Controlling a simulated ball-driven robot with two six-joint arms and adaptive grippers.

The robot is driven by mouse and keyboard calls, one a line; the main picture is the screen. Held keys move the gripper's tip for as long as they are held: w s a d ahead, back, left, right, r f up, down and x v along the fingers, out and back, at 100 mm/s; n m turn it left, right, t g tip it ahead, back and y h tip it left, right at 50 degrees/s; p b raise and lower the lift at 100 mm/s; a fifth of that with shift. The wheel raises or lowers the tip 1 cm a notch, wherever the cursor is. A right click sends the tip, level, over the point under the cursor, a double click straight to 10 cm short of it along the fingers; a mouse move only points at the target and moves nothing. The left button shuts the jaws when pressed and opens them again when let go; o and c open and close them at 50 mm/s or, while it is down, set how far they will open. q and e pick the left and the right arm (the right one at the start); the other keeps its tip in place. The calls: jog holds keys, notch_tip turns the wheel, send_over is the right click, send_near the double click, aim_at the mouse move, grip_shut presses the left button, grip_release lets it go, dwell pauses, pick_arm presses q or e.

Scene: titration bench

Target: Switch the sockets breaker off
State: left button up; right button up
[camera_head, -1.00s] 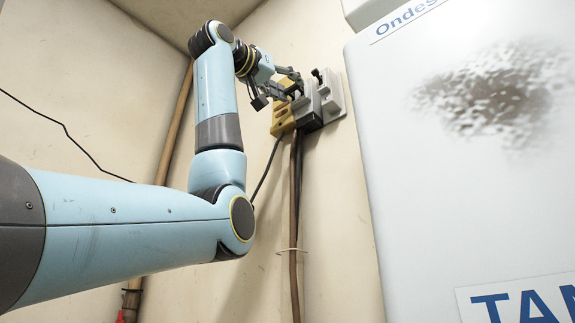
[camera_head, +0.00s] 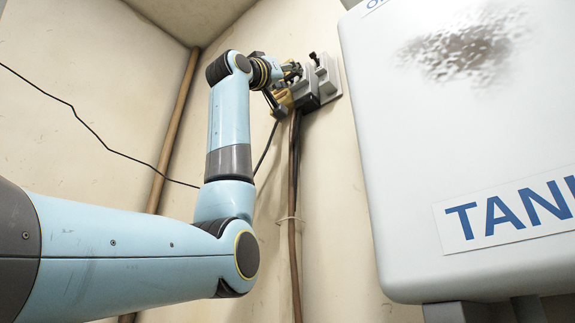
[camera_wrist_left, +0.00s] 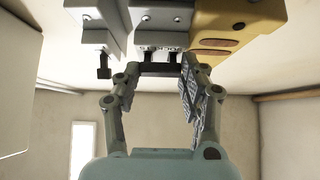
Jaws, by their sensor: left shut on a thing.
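My left gripper (camera_head: 291,71) is at the boxes. In the left wrist view its fingers (camera_wrist_left: 159,72) close around the black handle (camera_wrist_left: 160,68) of the middle box (camera_wrist_left: 160,18). The yellow box (camera_wrist_left: 218,22) is to the right. The light grey box's lever (camera_wrist_left: 103,67) stands apart, left of the fingers. My right gripper is not in view.
A large white tank (camera_head: 450,130) hangs on the wall to the right of the boxes. Brown pipes (camera_head: 292,190) run down below them, and another pipe (camera_head: 175,130) stands in the corner. A thin black cable (camera_head: 90,130) crosses the left wall.

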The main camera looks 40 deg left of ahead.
pick_arm(q)
jog(key=o, duration=1.2)
jog(key=v, duration=1.2)
